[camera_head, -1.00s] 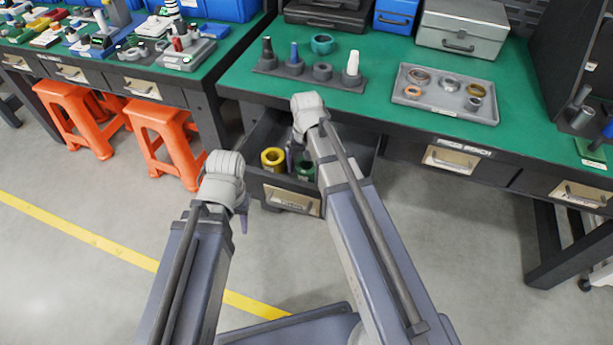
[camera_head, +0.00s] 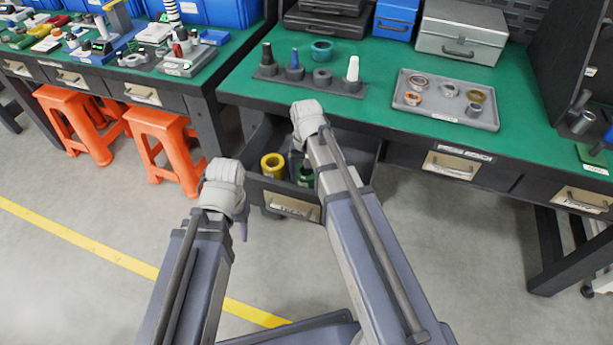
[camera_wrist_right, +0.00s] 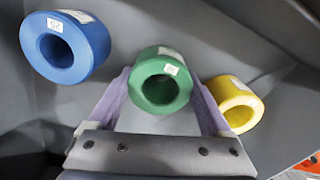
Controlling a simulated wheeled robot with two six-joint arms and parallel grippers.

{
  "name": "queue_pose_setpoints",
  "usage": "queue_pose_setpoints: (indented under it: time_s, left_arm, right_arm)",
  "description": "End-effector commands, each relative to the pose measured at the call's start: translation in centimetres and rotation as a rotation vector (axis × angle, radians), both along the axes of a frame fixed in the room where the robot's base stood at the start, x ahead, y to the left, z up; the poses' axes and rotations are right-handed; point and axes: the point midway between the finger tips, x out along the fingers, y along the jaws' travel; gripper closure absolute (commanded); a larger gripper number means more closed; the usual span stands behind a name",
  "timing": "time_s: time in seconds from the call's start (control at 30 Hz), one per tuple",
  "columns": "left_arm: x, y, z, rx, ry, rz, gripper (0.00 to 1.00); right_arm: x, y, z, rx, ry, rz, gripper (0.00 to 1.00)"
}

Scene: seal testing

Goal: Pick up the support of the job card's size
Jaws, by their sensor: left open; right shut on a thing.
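The open drawer (camera_head: 346,168) under the green bench holds ring-shaped supports. A green support (camera_wrist_right: 160,82) lies between the two fingers of my right gripper (camera_wrist_right: 163,97) in the right wrist view, and the gripper is shut on it. A blue support (camera_wrist_right: 64,47) with a white label sits to the left, clear of the fingers. A yellow support (camera_wrist_right: 236,104) sits just right of the right finger; it also shows in the head view (camera_head: 272,165).
On the bench (camera_head: 395,140) stand a dark rack (camera_head: 308,80) with posts and a grey tray (camera_head: 440,112) with several rings. Orange stools (camera_head: 165,140) stand to the left. The floor before the bench is clear.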

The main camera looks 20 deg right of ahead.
Motion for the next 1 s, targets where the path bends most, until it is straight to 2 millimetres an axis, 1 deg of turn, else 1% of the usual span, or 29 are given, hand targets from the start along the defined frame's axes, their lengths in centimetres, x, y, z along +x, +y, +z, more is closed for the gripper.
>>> queue_pose_setpoints:
  time_s: [0.03,0.2,0.5,0.67,0.87,1.0]
  left_arm:
    - [0.0,0.0,0.0,0.000,0.000,0.000,0.55]
    - [0.0,0.0,0.0,0.000,0.000,0.000,0.55]
    - [0.0,0.0,0.1,0.000,0.000,0.000,0.55]
    - [0.0,0.0,0.7,0.000,0.000,0.000,0.55]
    - [0.0,0.0,2.7,0.000,0.000,0.000,0.55]
    - [0.0,0.0,4.8,0.000,0.000,0.000,0.55]
  right_arm:
    - [0.0,0.0,0.0,0.000,0.000,0.000,0.81]
    - [0.0,0.0,0.0,0.000,0.000,0.000,1.00]
    - [0.0,0.0,0.1,0.000,0.000,0.000,1.00]
    - [0.0,0.0,0.7,0.000,0.000,0.000,1.00]
    - [0.0,0.0,2.7,0.001,0.000,0.000,1.00]
    - [0.0,0.0,4.8,0.001,0.000,0.000,1.00]
